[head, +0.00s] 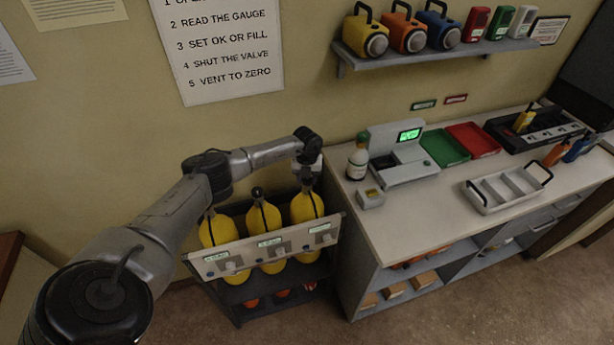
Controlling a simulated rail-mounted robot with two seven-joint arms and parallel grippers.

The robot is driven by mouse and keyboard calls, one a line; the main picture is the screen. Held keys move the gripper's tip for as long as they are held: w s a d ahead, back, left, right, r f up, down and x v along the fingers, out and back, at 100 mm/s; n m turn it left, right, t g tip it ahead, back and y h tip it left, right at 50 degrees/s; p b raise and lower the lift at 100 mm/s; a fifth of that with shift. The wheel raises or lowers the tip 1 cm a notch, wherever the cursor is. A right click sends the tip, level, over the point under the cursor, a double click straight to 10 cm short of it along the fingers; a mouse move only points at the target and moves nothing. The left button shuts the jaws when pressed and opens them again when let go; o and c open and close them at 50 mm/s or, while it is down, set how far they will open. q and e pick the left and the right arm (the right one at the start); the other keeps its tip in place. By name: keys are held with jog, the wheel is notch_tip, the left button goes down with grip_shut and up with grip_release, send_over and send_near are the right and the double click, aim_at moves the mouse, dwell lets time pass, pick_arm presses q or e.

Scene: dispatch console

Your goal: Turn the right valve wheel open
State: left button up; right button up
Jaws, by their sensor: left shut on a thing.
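Three yellow cylinders stand side by side in a dark rack (238,298) with a light label panel (265,250) across its front. The left cylinder (217,230), the middle cylinder (264,217) and the right cylinder (307,207) have dark tops. My left gripper (308,171) points down at the top of the right cylinder and is shut on its valve wheel. The wheel is mostly hidden by the gripper, so I cannot tell how far it is turned. My right gripper is not in view.
The counter (400,222) right of the rack holds a bottle (358,160), a device with a green display (410,135), a green tray (444,148), a red tray (474,140) and a white divided tray (508,187).

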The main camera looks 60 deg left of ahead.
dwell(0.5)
pick_arm(q)
jog(key=o, duration=0.9)
jog(key=shift+r, duration=0.15)
notch_tip(320, 180, up, 14)
jog(key=shift+f, duration=0.2)
dwell(0.5)
